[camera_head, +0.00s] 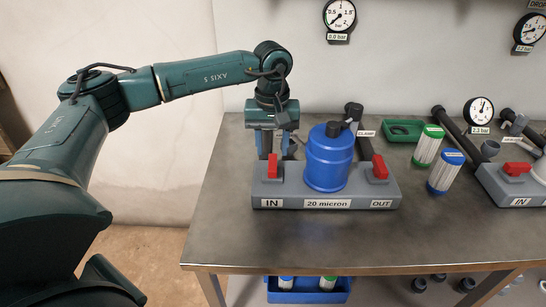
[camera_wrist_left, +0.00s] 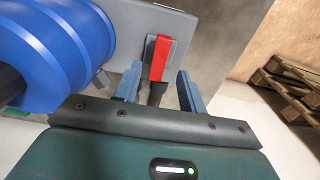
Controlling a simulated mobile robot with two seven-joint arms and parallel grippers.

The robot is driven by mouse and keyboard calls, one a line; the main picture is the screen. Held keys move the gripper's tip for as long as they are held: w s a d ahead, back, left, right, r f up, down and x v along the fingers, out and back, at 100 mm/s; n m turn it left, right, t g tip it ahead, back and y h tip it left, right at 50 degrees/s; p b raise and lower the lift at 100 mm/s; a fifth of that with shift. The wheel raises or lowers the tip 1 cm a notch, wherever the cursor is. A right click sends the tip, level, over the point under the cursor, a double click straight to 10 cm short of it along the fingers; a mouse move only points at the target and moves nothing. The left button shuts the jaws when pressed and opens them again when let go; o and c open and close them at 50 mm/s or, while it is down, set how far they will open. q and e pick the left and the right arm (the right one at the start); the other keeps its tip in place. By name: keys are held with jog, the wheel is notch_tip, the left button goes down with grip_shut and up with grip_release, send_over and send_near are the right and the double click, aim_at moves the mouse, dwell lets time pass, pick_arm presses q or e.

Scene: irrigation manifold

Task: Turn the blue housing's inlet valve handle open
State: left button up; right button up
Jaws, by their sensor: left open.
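The blue housing (camera_head: 330,160) stands upright on a grey base marked "20 micron", with IN at its left end and OUT at its right. The red inlet valve handle (camera_head: 272,167) is on the IN end; it also shows in the left wrist view (camera_wrist_left: 160,58). My left gripper (camera_head: 273,147) is at the back of the inlet handle. In the left wrist view my open left gripper (camera_wrist_left: 158,80) has one blue finger on each side of the handle line, with visible gaps to the red handle. Contact is not seen. My right gripper is not in view.
The red outlet handle (camera_head: 379,168) is on the OUT end. Green-capped (camera_head: 428,146) and blue-capped (camera_head: 445,172) cartridges, a green tray (camera_head: 403,131) and a second manifold (camera_head: 505,185) stand to the right. The bench (camera_head: 300,245) is clear in front.

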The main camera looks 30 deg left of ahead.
aim_at(272, 162)
pick_arm(q)
jog(key=shift+f, duration=2.05)
jog(key=shift+c, duration=0.3)
grip_shut()
